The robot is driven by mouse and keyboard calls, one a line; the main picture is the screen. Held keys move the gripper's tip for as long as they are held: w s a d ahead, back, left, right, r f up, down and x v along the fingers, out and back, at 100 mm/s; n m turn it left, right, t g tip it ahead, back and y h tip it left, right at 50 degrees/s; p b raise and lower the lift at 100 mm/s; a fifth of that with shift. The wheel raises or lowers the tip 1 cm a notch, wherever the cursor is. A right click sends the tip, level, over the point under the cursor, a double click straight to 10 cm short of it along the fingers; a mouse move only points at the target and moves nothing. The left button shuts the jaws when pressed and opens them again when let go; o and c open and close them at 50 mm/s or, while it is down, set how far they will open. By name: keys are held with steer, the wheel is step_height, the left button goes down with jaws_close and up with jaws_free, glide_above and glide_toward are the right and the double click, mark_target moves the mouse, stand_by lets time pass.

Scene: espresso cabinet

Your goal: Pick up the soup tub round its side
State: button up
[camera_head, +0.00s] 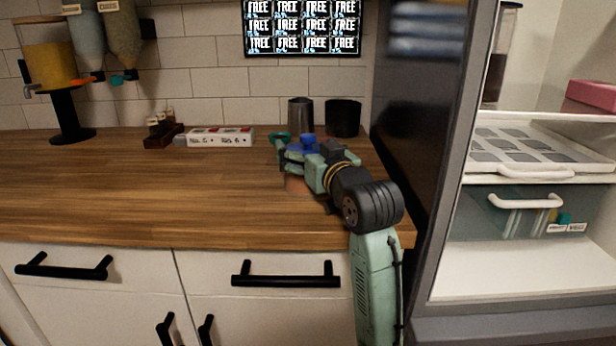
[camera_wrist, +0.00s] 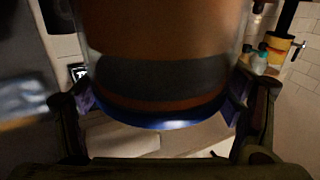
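The soup tub fills the upper middle of the wrist view (camera_wrist: 165,75). It has clear sides, orange-brown contents, a dark band and a blue rim. Whether the tub's base rests on the counter is hidden.
A dark metal cup (camera_head: 300,115) and a black container (camera_head: 343,118) stand behind my gripper. A labelled white box (camera_head: 220,137) and a brown rack (camera_head: 163,135) are to the left. The fridge (camera_head: 455,180) stands close on the right. The left counter (camera_head: 130,190) is clear.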

steer(key=c, duration=1.3)
steer(key=shift+r, duration=0.15)
steer(key=shift+c, duration=0.3)
